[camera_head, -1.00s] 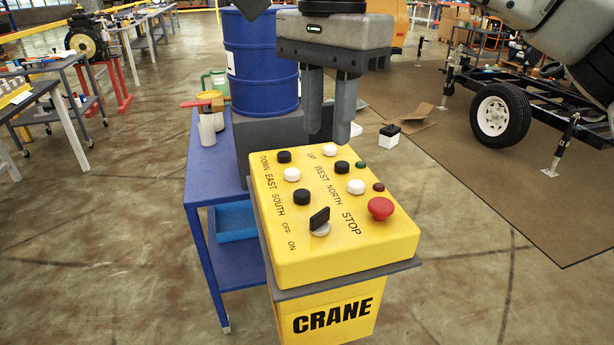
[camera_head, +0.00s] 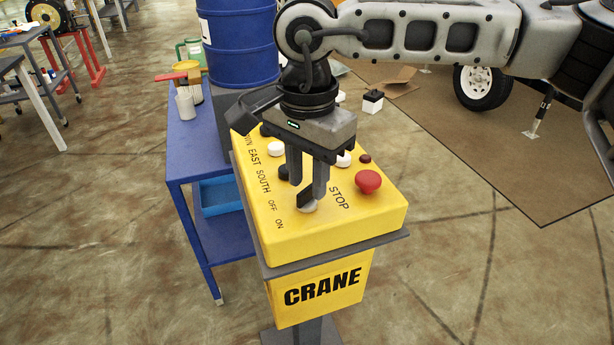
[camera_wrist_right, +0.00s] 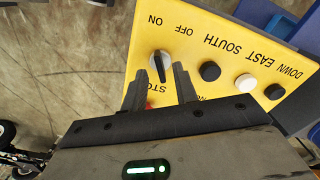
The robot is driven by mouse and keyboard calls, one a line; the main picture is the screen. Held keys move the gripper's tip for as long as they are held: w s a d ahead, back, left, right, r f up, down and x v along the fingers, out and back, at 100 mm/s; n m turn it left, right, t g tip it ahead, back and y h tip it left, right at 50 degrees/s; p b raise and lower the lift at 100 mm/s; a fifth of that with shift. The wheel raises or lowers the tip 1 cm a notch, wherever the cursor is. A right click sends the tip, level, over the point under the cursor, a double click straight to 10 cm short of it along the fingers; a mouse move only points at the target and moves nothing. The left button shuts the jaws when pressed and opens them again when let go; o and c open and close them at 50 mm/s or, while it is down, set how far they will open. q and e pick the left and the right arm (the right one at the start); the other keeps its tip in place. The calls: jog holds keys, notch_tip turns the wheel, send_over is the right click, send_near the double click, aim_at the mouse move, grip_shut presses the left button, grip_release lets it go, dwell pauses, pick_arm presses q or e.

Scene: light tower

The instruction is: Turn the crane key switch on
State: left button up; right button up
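The crane key switch (camera_head: 308,206) sits on the yellow control box (camera_head: 350,225), near the OFF and ON labels. It has a pale round base and a dark key handle, partly hidden by my fingers in the head view. In the right wrist view the key switch (camera_wrist_right: 160,66) shows between and just beyond the fingertips. My right gripper (camera_head: 306,188) is open and reaches down over the box, its fingertips close to the key. Whether a finger touches the key, I cannot tell. My left gripper is not in view.
A red STOP button (camera_head: 368,181) is to the right of the switch. Other black and white buttons lie behind it, partly covered by my gripper. A blue barrel (camera_head: 238,45) and a blue cart (camera_head: 190,150) stand behind and left. The floor in front is clear.

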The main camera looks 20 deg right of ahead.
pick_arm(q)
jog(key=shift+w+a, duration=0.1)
pick_arm(e)
jog(key=shift+f, duration=0.75)
grip_shut()
